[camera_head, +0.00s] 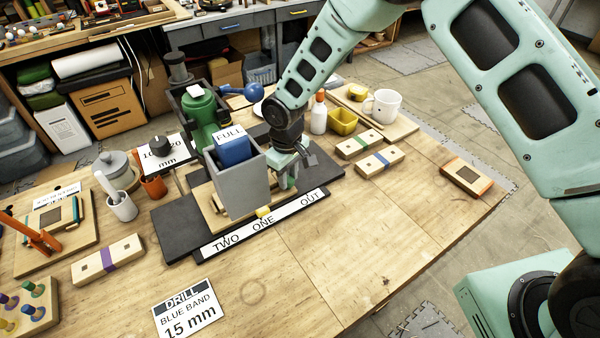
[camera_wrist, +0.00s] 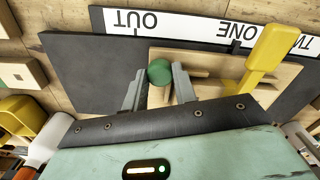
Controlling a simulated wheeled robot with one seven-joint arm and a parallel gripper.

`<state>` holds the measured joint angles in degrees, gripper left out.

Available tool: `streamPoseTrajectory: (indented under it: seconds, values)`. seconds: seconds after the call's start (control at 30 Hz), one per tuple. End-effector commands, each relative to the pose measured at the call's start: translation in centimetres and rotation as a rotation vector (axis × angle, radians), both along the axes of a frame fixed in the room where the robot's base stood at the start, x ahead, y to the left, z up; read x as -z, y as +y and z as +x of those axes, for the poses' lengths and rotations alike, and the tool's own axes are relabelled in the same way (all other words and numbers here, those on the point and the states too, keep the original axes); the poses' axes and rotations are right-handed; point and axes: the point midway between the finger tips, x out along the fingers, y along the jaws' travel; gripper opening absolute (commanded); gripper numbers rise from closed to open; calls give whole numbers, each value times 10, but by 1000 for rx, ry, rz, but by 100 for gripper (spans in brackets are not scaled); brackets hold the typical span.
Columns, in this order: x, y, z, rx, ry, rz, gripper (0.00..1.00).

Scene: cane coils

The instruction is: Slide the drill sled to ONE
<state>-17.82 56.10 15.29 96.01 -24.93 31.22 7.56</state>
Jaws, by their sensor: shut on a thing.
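The drill sled is a pale wooden plate (camera_wrist: 215,63) on a dark base (camera_wrist: 90,65). A white strip (camera_head: 225,243) along the base's front edge reads TWO, ONE, OUT. A yellow pointer (camera_head: 264,212) sits close above ONE in the head view. In the wrist view, the yellow pointer (camera_wrist: 268,58) has its tip between ONE and TWO, on the TWO side of ONE. My gripper (camera_head: 287,172) is right of the grey housing (camera_head: 237,185). In the wrist view, my gripper (camera_wrist: 159,88) has its fingers on either side of a green knob (camera_wrist: 160,72), shut on it.
A green drill body (camera_head: 203,112) with a blue ball lever (camera_head: 253,92) stands behind. A FULL sign (camera_head: 229,134) tops the housing. Banded blocks (camera_head: 380,160) and a mug (camera_head: 383,106) lie right. A drill card (camera_head: 188,312) lies in front; table right of it is clear.

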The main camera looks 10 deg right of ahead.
Motion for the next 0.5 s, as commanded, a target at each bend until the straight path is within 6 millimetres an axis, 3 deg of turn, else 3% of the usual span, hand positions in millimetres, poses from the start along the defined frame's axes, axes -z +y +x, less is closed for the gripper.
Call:
streamPoseTrajectory:
  seconds: [0.2, 0.23, 0.3, 0.5]
  values:
    - [0, -1, 0, 3, 1, -1, 0]
    - [0, -1, 0, 3, 1, -1, 30]
    - [0, -1, 0, 2, 1, -1, 49]
    - [0, -1, 0, 2, 1, -1, 49]
